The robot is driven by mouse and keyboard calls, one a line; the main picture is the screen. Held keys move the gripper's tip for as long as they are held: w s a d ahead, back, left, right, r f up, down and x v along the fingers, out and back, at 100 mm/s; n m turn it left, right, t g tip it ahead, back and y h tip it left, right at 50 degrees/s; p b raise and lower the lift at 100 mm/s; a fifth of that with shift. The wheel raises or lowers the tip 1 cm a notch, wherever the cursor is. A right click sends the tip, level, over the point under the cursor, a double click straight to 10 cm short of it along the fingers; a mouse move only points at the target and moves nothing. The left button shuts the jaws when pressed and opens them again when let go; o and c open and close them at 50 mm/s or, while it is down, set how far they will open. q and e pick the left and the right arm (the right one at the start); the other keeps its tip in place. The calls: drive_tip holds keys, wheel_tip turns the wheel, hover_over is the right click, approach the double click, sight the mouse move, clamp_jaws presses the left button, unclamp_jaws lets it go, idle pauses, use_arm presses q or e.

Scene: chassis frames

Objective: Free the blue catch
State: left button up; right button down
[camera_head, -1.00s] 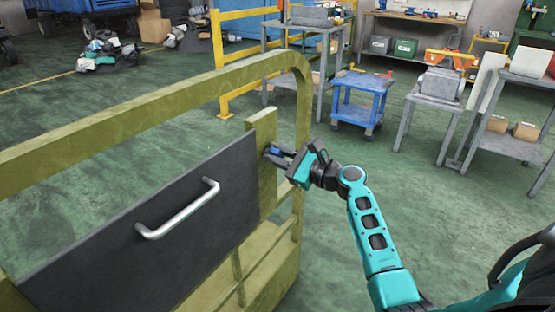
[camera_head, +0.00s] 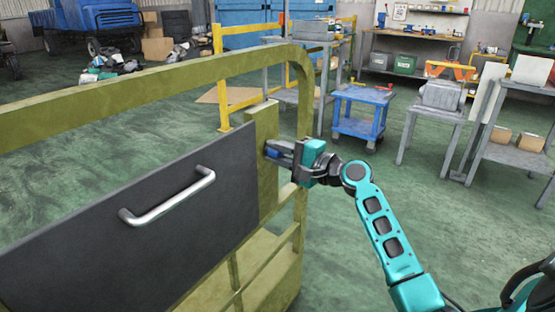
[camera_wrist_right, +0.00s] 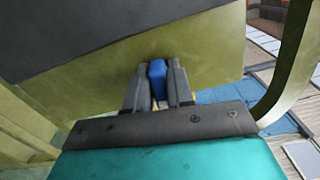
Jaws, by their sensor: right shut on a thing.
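The blue catch (camera_wrist_right: 157,69) sits on the olive post (camera_head: 266,130) at the right edge of a dark panel (camera_head: 120,225). My right gripper (camera_head: 277,150) is at the catch, its fingers closed on either side of it. In the right wrist view the fingers (camera_wrist_right: 158,84) hold the blue piece between their tips. In the head view the fingers hide most of the catch. The panel carries a silver bar handle (camera_head: 170,197). My left gripper is not in view.
The olive frame's top rail (camera_head: 150,85) runs above the panel and bends down at the right. A blue cart (camera_head: 362,112) and a grey stand (camera_head: 437,110) stand farther back. Green floor to the right of my right arm is open.

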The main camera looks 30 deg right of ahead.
drive_tip(key=shift+f+n+b, duration=0.15)
drive_tip(key=shift+n+b, duration=0.4)
drive_tip(key=shift+n, duration=0.35)
drive_tip(key=c, duration=1.1)
unclamp_jaws()
drive_tip(key=v, duration=1.3)
